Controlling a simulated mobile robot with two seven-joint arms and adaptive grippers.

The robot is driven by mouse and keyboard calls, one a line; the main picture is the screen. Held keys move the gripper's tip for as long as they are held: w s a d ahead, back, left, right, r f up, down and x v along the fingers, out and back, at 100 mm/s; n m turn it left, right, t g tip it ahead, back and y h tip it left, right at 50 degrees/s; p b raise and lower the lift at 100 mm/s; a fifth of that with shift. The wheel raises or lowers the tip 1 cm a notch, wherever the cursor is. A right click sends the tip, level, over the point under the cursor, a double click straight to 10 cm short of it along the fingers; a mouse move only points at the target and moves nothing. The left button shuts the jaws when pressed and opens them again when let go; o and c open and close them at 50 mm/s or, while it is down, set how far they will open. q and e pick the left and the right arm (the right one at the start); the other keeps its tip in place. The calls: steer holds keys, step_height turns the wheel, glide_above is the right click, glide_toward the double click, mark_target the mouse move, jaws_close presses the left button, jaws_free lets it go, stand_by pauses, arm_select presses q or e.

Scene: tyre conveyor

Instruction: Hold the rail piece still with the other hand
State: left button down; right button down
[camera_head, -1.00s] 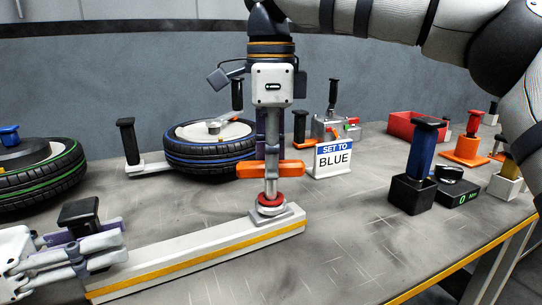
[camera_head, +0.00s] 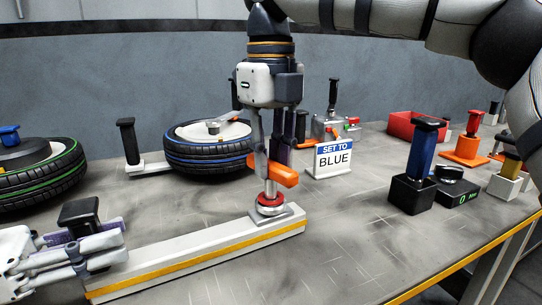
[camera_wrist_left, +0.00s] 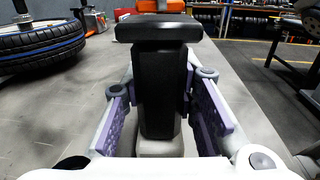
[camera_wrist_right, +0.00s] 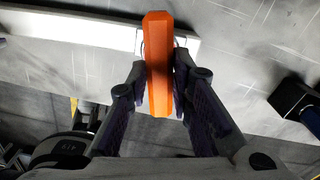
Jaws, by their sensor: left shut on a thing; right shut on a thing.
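The rail piece (camera_head: 200,254) is a long white bar with a yellow stripe, lying on the table at the front left. My left gripper (camera_head: 112,245) is shut on the black handle (camera_head: 79,214) at the bar's left end; the handle also fills the left wrist view (camera_wrist_left: 160,85). A valve-like post with a red ring (camera_head: 269,204) stands on the bar's right end and carries an orange crossbar handle (camera_head: 277,173). My right gripper (camera_head: 272,150) points down and is shut on this orange handle, which shows between its fingers in the right wrist view (camera_wrist_right: 158,65).
A blue-striped tyre (camera_head: 210,152) and a green-striped tyre (camera_head: 40,177) lie behind the bar. A "SET TO BLUE" sign (camera_head: 334,158) stands behind the post. A black holder with a blue handle (camera_head: 412,192) stands right.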

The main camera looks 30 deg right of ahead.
mark_target(271, 162)
steer(key=m, duration=0.4)
steer(key=shift+m, duration=2.1)
steer(key=c, duration=1.4)
jaws_free()
steer(key=shift+c, duration=0.2)
step_height(271, 162, up, 12)
